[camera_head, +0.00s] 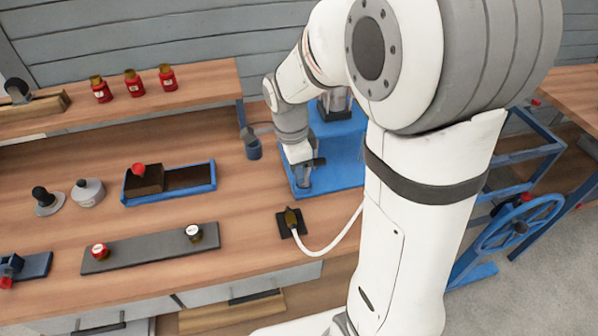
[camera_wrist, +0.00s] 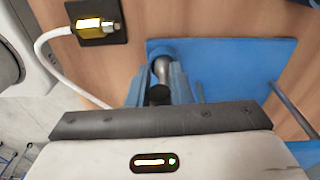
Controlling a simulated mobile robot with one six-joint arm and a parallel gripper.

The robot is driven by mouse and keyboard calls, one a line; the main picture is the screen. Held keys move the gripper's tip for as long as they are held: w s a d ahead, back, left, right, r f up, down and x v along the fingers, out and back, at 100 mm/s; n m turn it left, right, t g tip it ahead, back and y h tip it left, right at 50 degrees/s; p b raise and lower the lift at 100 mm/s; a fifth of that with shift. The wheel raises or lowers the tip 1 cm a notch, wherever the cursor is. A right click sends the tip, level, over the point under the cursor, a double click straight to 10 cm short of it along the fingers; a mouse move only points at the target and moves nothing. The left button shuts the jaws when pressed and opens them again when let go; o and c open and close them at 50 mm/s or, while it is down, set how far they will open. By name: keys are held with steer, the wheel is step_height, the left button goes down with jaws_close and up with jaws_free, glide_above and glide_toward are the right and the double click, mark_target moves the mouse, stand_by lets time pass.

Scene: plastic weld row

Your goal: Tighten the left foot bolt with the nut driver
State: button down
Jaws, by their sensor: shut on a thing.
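My gripper (camera_head: 305,172) is over the near left corner of the blue base plate (camera_head: 330,180) of a machine on the bench. In the wrist view my gripper (camera_wrist: 163,80) is shut on a slim tool with a dark round end, which I take to be the nut driver (camera_wrist: 160,95). A grey rounded part (camera_wrist: 163,66) shows between the fingers, just above the dark end in the picture. The blue base plate (camera_wrist: 235,70) lies beyond the fingers. The left foot bolt is not visible; my gripper and the tool cover that corner. I cannot tell whether the tool touches the bolt.
A black socket plate with a brass plug (camera_head: 290,220) and white cable is close in front of the blue plate. A dark blue cup-like holder (camera_head: 252,146) stands to the left. A blue tray (camera_head: 190,183) and a grey bar (camera_head: 150,248) lie farther left. A blue handwheel (camera_head: 520,225) is right.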

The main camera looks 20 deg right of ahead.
steer(key=shift+r+p, duration=1.9)
steer(key=shift+r, duration=0.6)
